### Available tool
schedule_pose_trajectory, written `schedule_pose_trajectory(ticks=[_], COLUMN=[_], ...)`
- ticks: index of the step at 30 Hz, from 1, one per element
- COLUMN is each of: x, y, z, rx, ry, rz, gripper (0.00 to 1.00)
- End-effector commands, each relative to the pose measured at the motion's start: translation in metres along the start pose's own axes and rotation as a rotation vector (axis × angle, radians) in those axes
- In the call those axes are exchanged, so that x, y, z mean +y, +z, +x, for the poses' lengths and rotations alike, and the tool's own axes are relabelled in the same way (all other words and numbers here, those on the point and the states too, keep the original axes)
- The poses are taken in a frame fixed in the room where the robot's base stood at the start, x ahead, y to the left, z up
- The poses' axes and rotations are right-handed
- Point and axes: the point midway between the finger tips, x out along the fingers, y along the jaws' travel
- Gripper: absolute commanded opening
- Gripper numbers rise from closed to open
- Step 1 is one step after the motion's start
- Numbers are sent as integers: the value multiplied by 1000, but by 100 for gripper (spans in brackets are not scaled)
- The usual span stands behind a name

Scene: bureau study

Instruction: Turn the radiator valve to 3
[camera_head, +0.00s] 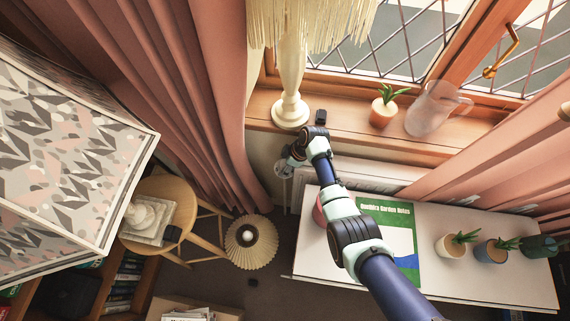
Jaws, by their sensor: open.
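The white radiator (355,174) is below the window sill, partly hidden by my arm and the white table. My arm reaches up from the bottom right, and my gripper (287,163) is at the radiator's left end, pointing down beside the wall. It is small and dark here, with its fingertips hard to make out; it is open. A small pale shape at its tip is probably the radiator valve, but gripper and valve overlap. I cannot read any number on the valve or tell whether the fingers touch it.
A cream lamp (291,108), a small black object (320,116), a potted plant (383,107) and a glass jug (432,108) stand on the sill (350,135). A pink curtain (222,80) hangs close left. The white table (470,285) holds a green book (385,222) and plants.

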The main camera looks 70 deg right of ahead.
Motion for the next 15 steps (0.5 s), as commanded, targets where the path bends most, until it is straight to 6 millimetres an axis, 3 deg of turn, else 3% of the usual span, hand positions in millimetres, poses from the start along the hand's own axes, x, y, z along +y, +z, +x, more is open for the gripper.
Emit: schedule_pose_trajectory(ticks=[2, 12, 15], x=[0, 0, -1], y=[0, 0, 0], z=[0, 0, -1], rx=[0, 0, -1], ry=[0, 0, 6], rz=[0, 0, 15], gripper=[62, 6, 4])
